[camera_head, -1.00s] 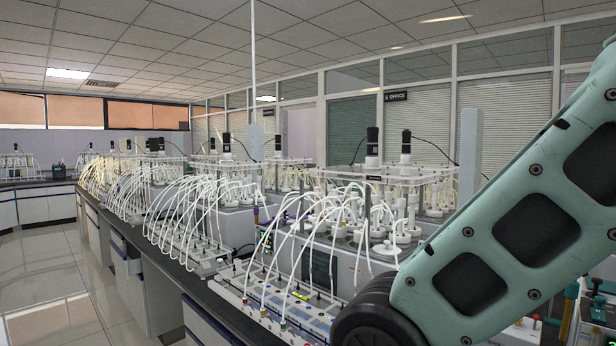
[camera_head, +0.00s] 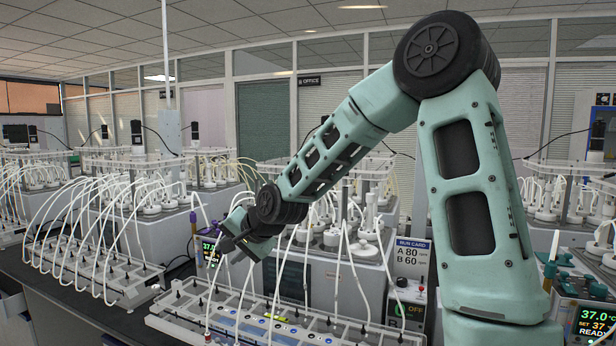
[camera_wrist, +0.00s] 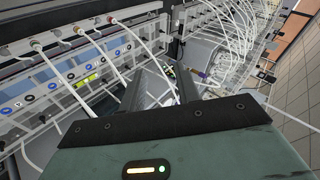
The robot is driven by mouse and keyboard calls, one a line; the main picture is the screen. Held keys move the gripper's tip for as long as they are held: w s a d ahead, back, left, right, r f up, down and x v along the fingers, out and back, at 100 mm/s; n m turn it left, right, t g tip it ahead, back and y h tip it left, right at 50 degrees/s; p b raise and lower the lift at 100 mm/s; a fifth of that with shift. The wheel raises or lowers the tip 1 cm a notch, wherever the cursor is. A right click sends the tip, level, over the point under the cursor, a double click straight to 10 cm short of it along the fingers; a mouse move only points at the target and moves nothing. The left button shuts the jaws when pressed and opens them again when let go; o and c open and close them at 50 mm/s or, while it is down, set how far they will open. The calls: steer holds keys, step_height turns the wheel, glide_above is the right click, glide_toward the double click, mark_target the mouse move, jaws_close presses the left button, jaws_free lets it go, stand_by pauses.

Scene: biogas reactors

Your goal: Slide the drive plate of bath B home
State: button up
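Clear plates sit above the white-capped bottles of the water baths. One plate (camera_head: 375,168) is partly hidden behind my arm on the middle bath. Another plate (camera_head: 570,168) shows on the right bath, under a black motor (camera_head: 597,135). I see no label telling which bath is B. My gripper (camera_head: 232,240) is left of the middle bath, in front of a green-digit display and above the tube rack, apart from both plates. In the wrist view the gripper's two fingers (camera_wrist: 160,90) stand apart, with no held object visible between them.
A long tube rack (camera_head: 270,325) with many white tubes runs along the bench front; another rack (camera_head: 90,272) is at left. A run card (camera_head: 412,258) reads A 80, B 60. A switch box below it shows OFF. Displays (camera_head: 592,322) stand at lower right.

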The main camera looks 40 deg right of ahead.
steer(key=s+d+r+m+t+h+p, duration=0.1)
steer(key=d+r+m+t+h, duration=0.25)
steer(key=d, duration=0.75)
steer(key=d+r+m+h, duration=0.2)
steer(key=d+r+m, duration=0.35)
steer(key=d, duration=0.55)
steer(key=s+d+r+m+t+h+p, duration=0.1)
steer(key=d+r+m+t+h, duration=0.3)
steer(key=d, duration=0.7)
steer(key=shift+w+d+f+n+g+y+p, duration=0.1)
steer(key=shift+w+d+f+g+y+p, duration=0.25)
steer(key=shift+w+d+p, duration=1.55)
steer(key=shift+w+d+f+n+g+y+p, duration=0.1)
steer(key=shift+w+g+y+p, duration=0.35)
steer(key=shift+w, duration=2.9)
steer(key=shift+w+d+f+n+g+y+p, duration=0.25)
steer(key=shift+w+d+p, duration=0.9)
steer(key=shift+w, duration=1.5)
steer(key=shift+a, duration=0.2)
jaws_close()
